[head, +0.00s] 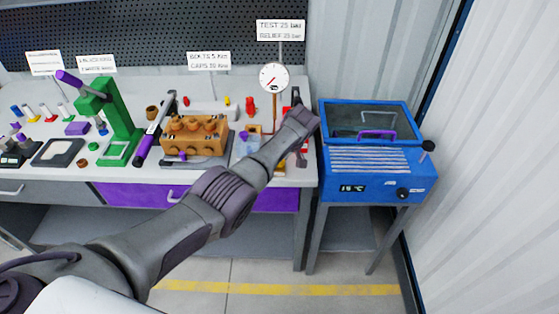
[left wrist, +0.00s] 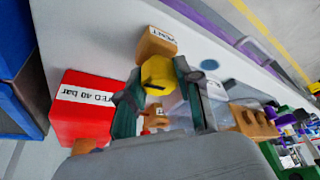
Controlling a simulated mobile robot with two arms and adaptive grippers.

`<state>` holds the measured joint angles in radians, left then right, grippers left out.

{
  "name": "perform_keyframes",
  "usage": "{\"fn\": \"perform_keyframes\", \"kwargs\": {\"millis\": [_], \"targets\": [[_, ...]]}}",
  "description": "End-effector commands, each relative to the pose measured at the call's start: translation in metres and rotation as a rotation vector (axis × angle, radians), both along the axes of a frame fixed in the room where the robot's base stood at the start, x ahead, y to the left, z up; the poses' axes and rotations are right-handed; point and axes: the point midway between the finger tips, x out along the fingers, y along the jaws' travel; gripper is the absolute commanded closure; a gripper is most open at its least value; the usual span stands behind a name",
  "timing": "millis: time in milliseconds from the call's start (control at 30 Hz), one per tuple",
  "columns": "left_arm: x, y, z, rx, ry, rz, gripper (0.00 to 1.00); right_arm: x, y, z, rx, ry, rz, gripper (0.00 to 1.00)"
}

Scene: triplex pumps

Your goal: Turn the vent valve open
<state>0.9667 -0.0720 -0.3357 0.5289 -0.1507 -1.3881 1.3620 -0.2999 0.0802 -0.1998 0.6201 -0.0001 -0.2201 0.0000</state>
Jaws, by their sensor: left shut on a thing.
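An orange block with a VENT label (left wrist: 157,45) shows in the left wrist view. The yellow vent valve handle (left wrist: 158,72) is right next to it. My left gripper (left wrist: 158,78) is shut on the yellow handle, one dark finger on each side of it. The handle's turn angle is hard to tell. In the head view my left arm reaches across the bench to its right end, and its wrist hides the valve and most of the gripper. My right gripper is in neither view.
A red box labelled 40 bar (left wrist: 85,108) stands close beside the gripper. A round gauge (head: 273,77) rises behind my wrist. An orange pump block (head: 194,136) is left of it, and a blue heated unit (head: 375,160) stands right of the bench.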

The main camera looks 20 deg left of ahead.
Motion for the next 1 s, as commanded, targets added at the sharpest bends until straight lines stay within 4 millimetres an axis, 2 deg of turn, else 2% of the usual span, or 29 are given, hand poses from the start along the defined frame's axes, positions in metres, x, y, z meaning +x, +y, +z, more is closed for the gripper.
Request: {"fn": "perform_keyframes", "kwargs": {"millis": [333, 367, 500, 833, 1000], "targets": [[0.000, 0.000, 0.000, -0.002, 0.001, 0.004, 1.00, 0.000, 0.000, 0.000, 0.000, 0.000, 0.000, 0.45], [0.000, 0.000, 0.000, -0.002, 0.000, 0.004, 0.64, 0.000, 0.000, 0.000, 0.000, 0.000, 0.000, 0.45], [0.000, 0.000, 0.000, -0.002, 0.000, 0.004, 0.41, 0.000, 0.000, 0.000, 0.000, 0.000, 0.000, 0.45], [0.000, 0.000, 0.001, -0.001, -0.001, 0.003, 0.41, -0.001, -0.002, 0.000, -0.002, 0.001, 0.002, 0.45], [-0.001, -0.005, 0.013, -0.002, -0.004, 0.001, 0.41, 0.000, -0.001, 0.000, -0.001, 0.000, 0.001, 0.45]]}}
